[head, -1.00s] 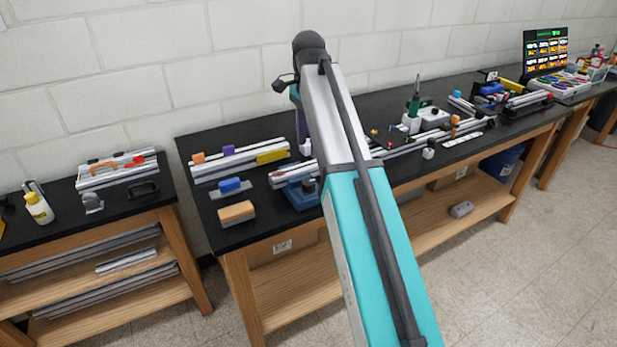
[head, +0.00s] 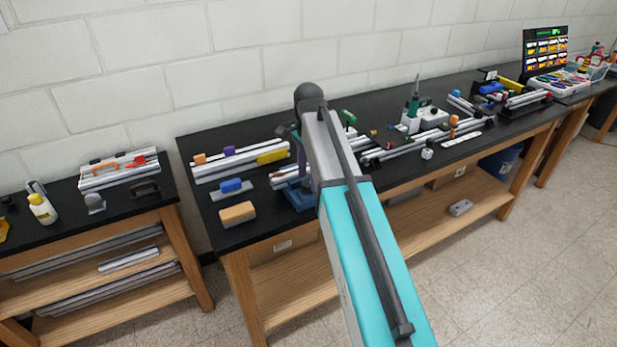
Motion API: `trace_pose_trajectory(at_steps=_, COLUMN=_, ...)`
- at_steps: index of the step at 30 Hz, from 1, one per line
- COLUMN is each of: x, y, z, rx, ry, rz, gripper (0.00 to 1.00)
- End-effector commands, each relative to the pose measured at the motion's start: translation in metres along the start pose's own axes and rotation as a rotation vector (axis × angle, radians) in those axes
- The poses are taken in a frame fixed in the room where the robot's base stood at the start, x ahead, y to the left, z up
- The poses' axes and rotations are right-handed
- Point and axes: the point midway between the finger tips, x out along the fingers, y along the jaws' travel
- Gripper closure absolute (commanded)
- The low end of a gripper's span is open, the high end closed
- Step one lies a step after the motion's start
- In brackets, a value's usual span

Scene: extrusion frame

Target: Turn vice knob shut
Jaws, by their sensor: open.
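The vice (head: 300,198) is a blue block near the front edge of the black workbench, left of centre. My arm covers its right side, and I cannot make out its knob. A silver aluminium bar (head: 287,180) lies at the vice and runs in behind my arm. My own arm reaches forward over the bench right beside the vice. My gripper is hidden behind the arm's links, so its fingers and their distance from the knob do not show.
An orange-topped block (head: 237,213) and a blue-topped block (head: 231,187) stand left of the vice. Silver extrusions (head: 240,165) lie behind them. A green-handled tool (head: 414,105) and more rails are to the right. The bench's front left corner is clear.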

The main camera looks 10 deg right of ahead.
Motion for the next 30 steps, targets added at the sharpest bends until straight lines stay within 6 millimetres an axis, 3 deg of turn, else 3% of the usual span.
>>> trace_pose_trajectory(at_steps=6, x=0.0113, y=0.0002, z=0.0001, rx=0.000, ry=0.000, rz=0.000, gripper=0.48)
trace_pose_trajectory(at_steps=16, x=0.0128, y=0.0000, z=0.0000, rx=0.000, ry=0.000, rz=-0.001, gripper=0.48)
trace_pose_trajectory(at_steps=23, x=0.0126, y=0.0001, z=0.0000, rx=0.000, ry=0.000, rz=0.000, gripper=0.87)
trace_pose_trajectory(at_steps=30, x=0.0121, y=0.0003, z=0.0000, rx=0.023, ry=0.000, rz=0.000, gripper=0.89)
